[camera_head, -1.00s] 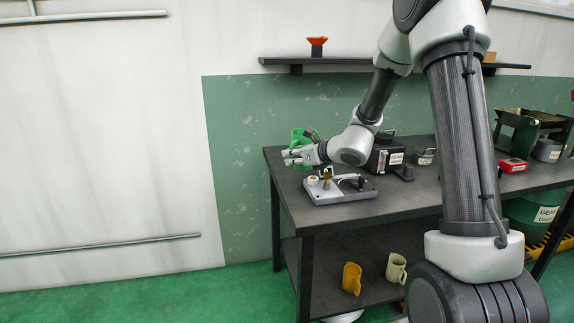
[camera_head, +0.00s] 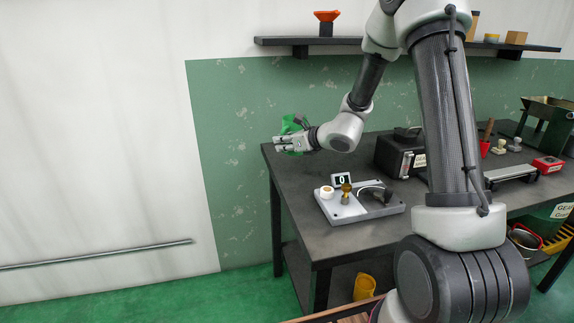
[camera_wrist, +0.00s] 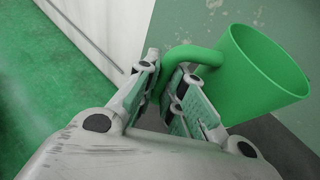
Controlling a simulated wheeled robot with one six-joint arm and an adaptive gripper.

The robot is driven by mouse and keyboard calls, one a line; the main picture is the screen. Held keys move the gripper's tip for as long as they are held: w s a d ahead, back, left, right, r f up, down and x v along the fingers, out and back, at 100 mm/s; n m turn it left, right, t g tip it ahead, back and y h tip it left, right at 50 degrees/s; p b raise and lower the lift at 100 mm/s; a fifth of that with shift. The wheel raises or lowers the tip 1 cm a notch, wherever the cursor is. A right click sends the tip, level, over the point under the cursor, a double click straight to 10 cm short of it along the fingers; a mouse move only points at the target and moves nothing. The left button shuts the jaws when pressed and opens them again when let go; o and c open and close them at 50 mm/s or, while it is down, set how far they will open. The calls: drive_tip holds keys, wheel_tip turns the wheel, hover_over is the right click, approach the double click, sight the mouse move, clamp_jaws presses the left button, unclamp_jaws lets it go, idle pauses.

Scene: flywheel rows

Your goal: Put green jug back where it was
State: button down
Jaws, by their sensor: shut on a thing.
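The green jug (camera_wrist: 258,78) hangs from my gripper (camera_wrist: 168,88) in the wrist view, with its handle between the two fingers. My gripper is shut on that handle. In the head view my gripper (camera_head: 284,145) is above the left end of the dark workbench, and the jug (camera_head: 292,123) shows in part behind the fingers. The jug is clear of the bench top. Its mouth points up and to the right in the wrist view.
The dark workbench (camera_head: 300,238) carries a grey tray (camera_head: 345,210) with a small display reading 0. A black box (camera_head: 392,155) and a red device (camera_head: 547,164) stand farther right. A wall shelf (camera_head: 400,46) holds an orange funnel (camera_head: 327,16). A yellow mug (camera_head: 364,287) sits below the bench top.

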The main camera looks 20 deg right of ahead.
wheel_tip(320, 180, down, 8)
drive_tip(key=shift+r, duration=0.2)
drive_tip(key=shift+f, duration=0.1)
drive_tip(key=c, duration=1.5)
unclamp_jaws()
drive_tip(key=shift+c, duration=0.2)
